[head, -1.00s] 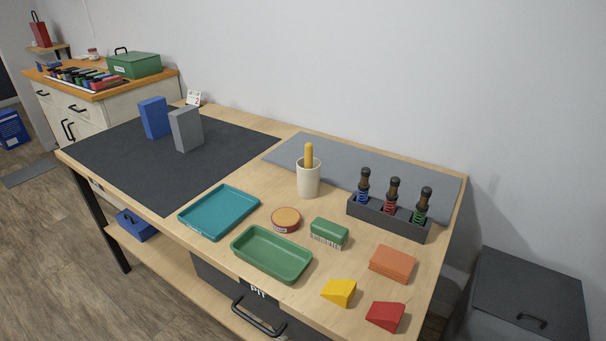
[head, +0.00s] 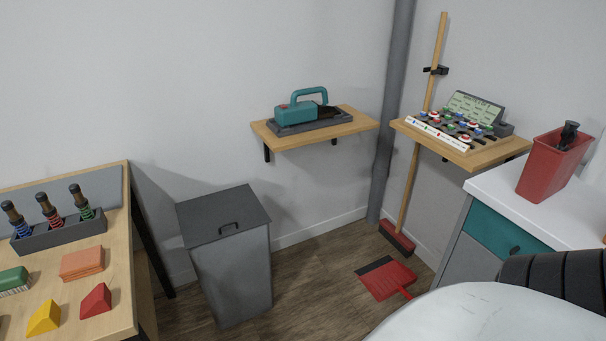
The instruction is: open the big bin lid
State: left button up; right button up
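The big bin (head: 236,279) is a tall grey box standing on the floor against the wall, to the right of the workbench. Its dark grey lid (head: 205,212) lies flat and closed on top. Neither of my grippers shows in the head view.
The wooden workbench (head: 120,262) stands left of the bin, with a gap between. A wall shelf (head: 352,124) holding a teal tool (head: 297,113) is right of and above the bin. A red dustpan (head: 388,281) and a broom (head: 398,237) are on the floor to the right.

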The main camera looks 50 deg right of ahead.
aim_at(210, 218)
jog(key=k, duration=0.5)
jog(key=z, duration=1.7)
jog(key=i, duration=0.95)
jog(key=u, duration=0.55)
jog(key=i, duration=0.9)
jog(key=u, duration=1)
